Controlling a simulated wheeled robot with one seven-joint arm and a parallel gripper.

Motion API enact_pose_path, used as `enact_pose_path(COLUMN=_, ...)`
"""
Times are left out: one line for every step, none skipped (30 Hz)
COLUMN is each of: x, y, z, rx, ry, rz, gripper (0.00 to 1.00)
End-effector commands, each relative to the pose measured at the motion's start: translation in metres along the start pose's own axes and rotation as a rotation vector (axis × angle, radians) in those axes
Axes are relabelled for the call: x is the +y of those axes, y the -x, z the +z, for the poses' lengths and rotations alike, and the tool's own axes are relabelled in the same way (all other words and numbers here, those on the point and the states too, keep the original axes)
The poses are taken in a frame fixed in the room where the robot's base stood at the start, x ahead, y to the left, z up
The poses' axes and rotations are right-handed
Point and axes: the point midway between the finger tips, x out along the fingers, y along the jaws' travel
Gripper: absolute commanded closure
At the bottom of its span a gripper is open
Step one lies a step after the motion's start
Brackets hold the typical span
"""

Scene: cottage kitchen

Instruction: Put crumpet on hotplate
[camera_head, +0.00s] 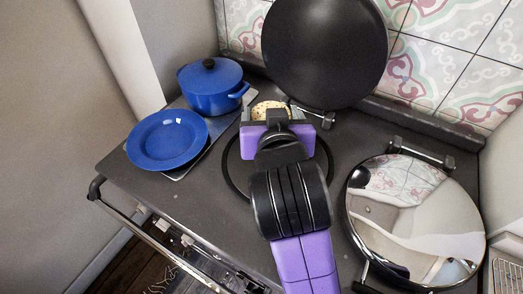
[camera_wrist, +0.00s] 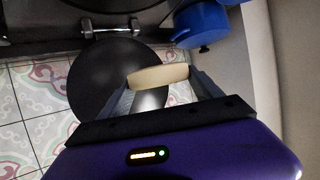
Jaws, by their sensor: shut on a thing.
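The crumpet (camera_head: 268,109) is a pale, round, holed piece held between the fingers of my gripper (camera_head: 269,115). In the wrist view the crumpet (camera_wrist: 158,76) shows edge-on, with a finger of my gripper (camera_wrist: 160,83) at each side. My gripper is shut on it, above the back part of the left hotplate (camera_head: 236,168). My arm hides much of that hotplate. I cannot tell how high the crumpet is above it. The hotplate's round black lid (camera_head: 325,50) stands raised behind, and this lid (camera_wrist: 95,85) also shows in the wrist view.
A shiny domed lid (camera_head: 415,225) lies closed on the right side of the range. A blue pot (camera_head: 212,88) and a blue plate (camera_head: 167,139) stand at the left. A rail (camera_head: 165,240) runs along the front. Patterned tiles (camera_head: 460,60) cover the back wall.

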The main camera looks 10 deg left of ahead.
Motion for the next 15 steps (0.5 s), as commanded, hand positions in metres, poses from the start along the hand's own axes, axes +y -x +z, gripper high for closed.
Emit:
enact_pose_path(x=-0.002, y=-0.001, z=0.0, rx=-0.001, ry=0.003, rz=-0.011, gripper=0.48)
enact_pose_path(x=-0.003, y=-0.002, z=0.002, rx=-0.001, ry=0.005, rz=-0.015, gripper=0.48)
enact_pose_path(x=-0.003, y=-0.004, z=0.006, rx=-0.002, ry=0.007, rz=-0.018, gripper=0.48)
enact_pose_path(x=-0.003, y=-0.005, z=0.01, rx=-0.004, ry=0.008, rz=-0.019, gripper=0.48)
enact_pose_path(x=-0.003, y=-0.008, z=0.016, rx=-0.005, ry=0.009, rz=-0.02, gripper=0.48)
enact_pose_path(x=-0.003, y=-0.011, z=0.025, rx=-0.007, ry=0.01, rz=-0.02, gripper=0.48)
enact_pose_path(x=-0.003, y=-0.014, z=0.032, rx=-0.007, ry=0.011, rz=-0.02, gripper=0.48)
enact_pose_path(x=-0.003, y=-0.016, z=0.039, rx=-0.007, ry=0.01, rz=-0.02, gripper=0.48)
enact_pose_path(x=-0.003, y=-0.02, z=0.048, rx=-0.008, ry=0.01, rz=-0.02, gripper=0.48)
enact_pose_path(x=-0.003, y=-0.023, z=0.055, rx=-0.008, ry=0.01, rz=-0.02, gripper=0.48)
enact_pose_path(x=-0.003, y=-0.026, z=0.061, rx=-0.007, ry=0.01, rz=-0.02, gripper=0.48)
enact_pose_path(x=-0.003, y=-0.03, z=0.07, rx=-0.007, ry=0.01, rz=-0.019, gripper=0.48)
enact_pose_path(x=-0.003, y=-0.032, z=0.077, rx=-0.006, ry=0.01, rz=-0.019, gripper=0.48)
enact_pose_path(x=-0.002, y=-0.035, z=0.084, rx=-0.007, ry=0.01, rz=-0.018, gripper=0.48)
enact_pose_path(x=-0.003, y=-0.039, z=0.092, rx=-0.007, ry=0.01, rz=-0.018, gripper=0.48)
